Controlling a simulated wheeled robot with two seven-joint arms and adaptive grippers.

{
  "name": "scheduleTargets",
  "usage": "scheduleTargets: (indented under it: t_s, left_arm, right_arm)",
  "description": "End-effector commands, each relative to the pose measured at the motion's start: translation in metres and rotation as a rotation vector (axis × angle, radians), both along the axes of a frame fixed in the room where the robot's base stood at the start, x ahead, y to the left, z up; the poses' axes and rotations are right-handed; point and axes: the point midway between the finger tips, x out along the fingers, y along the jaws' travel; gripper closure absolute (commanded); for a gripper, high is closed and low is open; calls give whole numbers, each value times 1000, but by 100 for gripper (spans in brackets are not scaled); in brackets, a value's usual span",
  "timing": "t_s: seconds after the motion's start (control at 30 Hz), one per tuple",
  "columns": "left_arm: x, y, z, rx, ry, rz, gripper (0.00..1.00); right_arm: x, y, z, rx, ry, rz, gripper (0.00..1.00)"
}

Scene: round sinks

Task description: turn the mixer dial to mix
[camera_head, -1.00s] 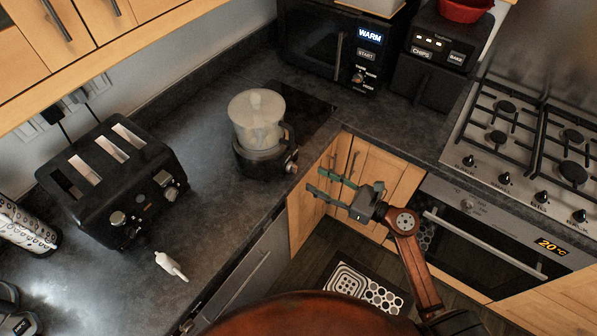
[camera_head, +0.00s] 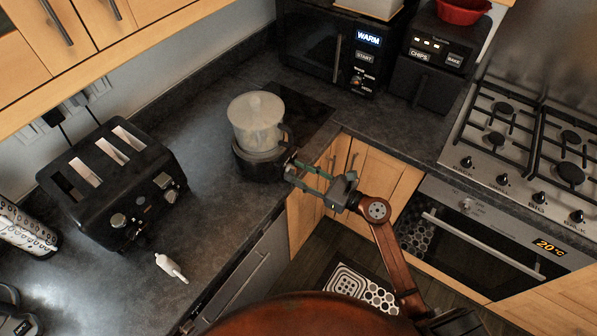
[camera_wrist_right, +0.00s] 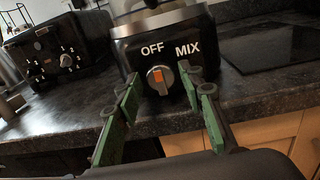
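The mixer (camera_head: 255,125) stands on the dark worktop near its front edge, with a clear lidded jug on a black base. In the right wrist view its dial (camera_wrist_right: 160,79) is a silver knob with an orange mark, below the words OFF and MIX. The mark is nearly upright, nearer OFF. My right gripper (camera_head: 290,168) is at the base's front; in the wrist view its green-padded fingers (camera_wrist_right: 163,90) are open, one on each side of the dial, with gaps visible. Whether a fingertip touches the base is unclear. My left gripper is not in view.
A black toaster (camera_head: 110,180) stands left of the mixer, with a small white tool (camera_head: 171,267) in front of it. A microwave (camera_head: 338,50) showing WARM and a black fryer (camera_head: 434,60) stand behind. A gas hob (camera_head: 535,150) is at right.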

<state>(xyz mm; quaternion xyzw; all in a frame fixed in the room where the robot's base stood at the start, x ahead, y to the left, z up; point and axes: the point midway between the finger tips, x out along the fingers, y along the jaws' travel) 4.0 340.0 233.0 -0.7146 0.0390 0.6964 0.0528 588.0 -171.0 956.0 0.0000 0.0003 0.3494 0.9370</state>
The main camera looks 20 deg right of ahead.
Motion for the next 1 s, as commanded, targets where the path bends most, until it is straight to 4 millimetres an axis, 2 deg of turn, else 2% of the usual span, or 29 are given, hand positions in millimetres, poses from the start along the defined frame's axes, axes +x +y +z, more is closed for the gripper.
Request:
scheduleTargets:
  t_s: [0.07,0.47,0.77,1.0]
  left_arm:
    - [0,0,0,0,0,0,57]
    - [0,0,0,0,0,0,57]
    - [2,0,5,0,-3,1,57]
    - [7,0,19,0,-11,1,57]
  right_arm:
    - [0,0,0,0,0,0,71]
    - [0,0,0,0,0,0,98]
    - [0,0,1,30,27,1,99]
    - [0,-1,3,132,117,1,99]
